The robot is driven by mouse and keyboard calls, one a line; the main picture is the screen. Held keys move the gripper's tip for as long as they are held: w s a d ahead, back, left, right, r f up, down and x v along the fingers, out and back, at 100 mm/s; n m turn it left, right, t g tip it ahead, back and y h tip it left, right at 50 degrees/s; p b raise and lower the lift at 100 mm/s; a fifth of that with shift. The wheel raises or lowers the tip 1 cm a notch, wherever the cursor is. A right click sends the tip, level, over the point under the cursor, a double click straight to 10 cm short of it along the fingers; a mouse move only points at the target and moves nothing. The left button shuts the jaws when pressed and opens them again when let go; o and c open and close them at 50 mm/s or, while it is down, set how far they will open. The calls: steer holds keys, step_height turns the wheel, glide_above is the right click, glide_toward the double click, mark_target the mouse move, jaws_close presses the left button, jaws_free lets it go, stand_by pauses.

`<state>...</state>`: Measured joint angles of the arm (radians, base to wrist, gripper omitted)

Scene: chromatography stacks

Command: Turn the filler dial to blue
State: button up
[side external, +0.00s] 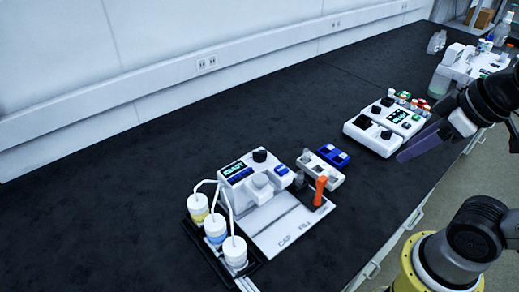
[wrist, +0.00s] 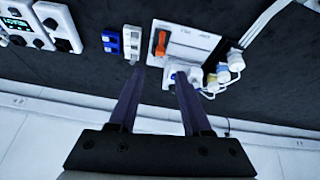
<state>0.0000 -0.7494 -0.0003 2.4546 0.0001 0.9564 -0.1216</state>
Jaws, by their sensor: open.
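The filler (side external: 240,178) is a white machine with a small lit screen, near the front middle of the bench in the side view. A black round dial (side external: 260,155) sits on its top; which colour it points to is too small to tell.
Bottles with tubes (side external: 215,227) stand in a black tray left of the filler. A white plate (side external: 277,228), an orange lever (side external: 320,190), a grey rack (side external: 322,166) and a blue rack (side external: 333,155) lie close by. Another white device (side external: 373,135) stands near my gripper.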

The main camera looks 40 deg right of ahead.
steer(key=w+r+n, duration=0.3)
steer(key=w+r, duration=0.5)
steer(key=n+g, duration=0.5)
steer(key=n, duration=0.1)
glide_above(259, 151)
step_height(259, 151, down, 11)
step_height(259, 151, down, 14)
steer(key=shift+f, duration=0.1)
jaws_close()
